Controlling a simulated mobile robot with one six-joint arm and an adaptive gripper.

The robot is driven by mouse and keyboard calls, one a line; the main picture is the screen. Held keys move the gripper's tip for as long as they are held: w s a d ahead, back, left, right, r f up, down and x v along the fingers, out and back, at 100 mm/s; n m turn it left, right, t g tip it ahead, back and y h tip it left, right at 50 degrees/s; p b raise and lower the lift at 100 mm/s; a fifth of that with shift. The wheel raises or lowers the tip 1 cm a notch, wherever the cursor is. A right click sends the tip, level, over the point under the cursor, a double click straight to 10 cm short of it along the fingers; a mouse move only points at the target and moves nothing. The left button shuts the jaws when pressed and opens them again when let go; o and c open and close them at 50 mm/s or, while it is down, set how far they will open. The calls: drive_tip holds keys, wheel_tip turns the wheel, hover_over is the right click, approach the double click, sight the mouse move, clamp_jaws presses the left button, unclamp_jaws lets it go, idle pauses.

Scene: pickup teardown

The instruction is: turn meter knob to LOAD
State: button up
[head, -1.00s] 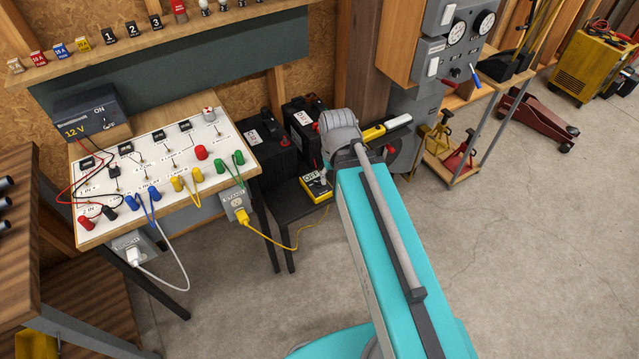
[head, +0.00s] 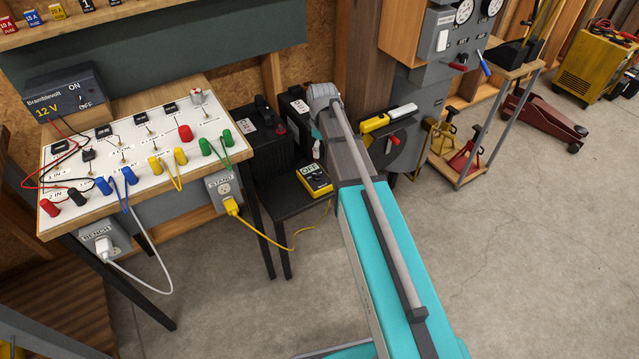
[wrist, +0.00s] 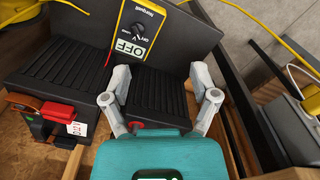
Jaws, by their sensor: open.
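The yellow meter (head: 315,180) with a black face lies on the dark stand right of the test bench. The knob's exact pointing is too small to read. My gripper (wrist: 161,78) is open and empty, its two grey fingers apart from the meter and below it in the picture. In the head view my arm hides most of the gripper.
Black batteries (head: 268,140) stand behind the meter. The bench's white panel (head: 140,150) carries several coloured plugs and wires. A yellow cord (head: 262,236) runs near the stand. A grey cabinet (head: 425,105) stands to the right.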

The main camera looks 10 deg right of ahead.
sight(319, 175)
drive_tip(key=w+f+n+b, duration=0.3)
drive_tip(key=w+f+b, duration=0.1)
drive_tip(key=w+f, duration=0.1)
drive_tip(key=shift+w+d+f, duration=0.2)
drive_tip(key=shift+w+d, duration=0.2)
drive_tip(key=shift+w, duration=0.5)
drive_tip(key=shift+f, duration=0.15)
wheel_tip(319, 175, down, 14)
drive_tip(key=b, duration=1.4)
drive_tip(key=shift+a+r, duration=0.1)
drive_tip(key=shift+r, duration=0.15)
drive_tip(key=shift+s+r, duration=0.1)
drive_tip(key=shift+s, duration=0.05)
clamp_jaws()
